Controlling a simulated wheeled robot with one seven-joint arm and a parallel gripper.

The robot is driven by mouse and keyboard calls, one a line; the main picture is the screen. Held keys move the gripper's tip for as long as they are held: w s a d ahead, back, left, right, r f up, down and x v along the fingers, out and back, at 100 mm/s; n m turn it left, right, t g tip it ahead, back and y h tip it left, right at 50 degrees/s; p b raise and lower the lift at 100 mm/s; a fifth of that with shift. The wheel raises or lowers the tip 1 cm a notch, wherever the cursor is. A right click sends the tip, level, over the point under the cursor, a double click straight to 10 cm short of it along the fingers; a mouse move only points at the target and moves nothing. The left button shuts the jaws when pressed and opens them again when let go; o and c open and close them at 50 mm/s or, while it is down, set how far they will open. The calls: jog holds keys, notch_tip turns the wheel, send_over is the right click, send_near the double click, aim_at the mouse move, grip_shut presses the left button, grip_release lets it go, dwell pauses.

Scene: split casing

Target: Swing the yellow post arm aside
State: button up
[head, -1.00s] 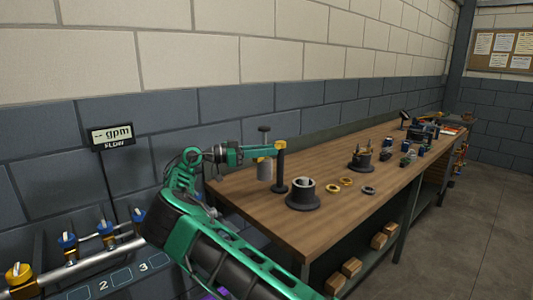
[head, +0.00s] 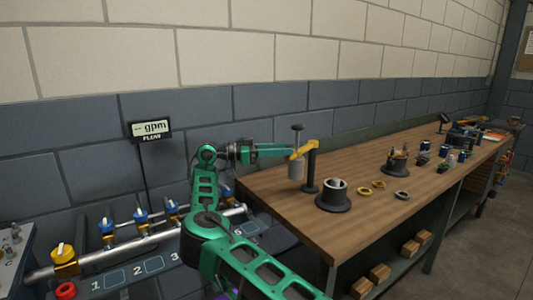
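The yellow post arm (head: 304,149) is at the top of a black upright post (head: 311,170) near the left end of the wooden bench. It points left from the post. A grey cylinder (head: 296,171) with a dark knob above hangs at the arm's outer end. My gripper (head: 290,151) reaches in from the left, its tip at the outer end of the yellow arm. Whether it touches or grips the arm is too small to tell.
A dark round casing (head: 333,196) stands on the bench (head: 277,197) just right of the post, with brass rings (head: 364,190) beside it. A flow display (head: 151,130) hangs above.

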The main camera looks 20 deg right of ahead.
jog(key=shift+v, duration=2.6)
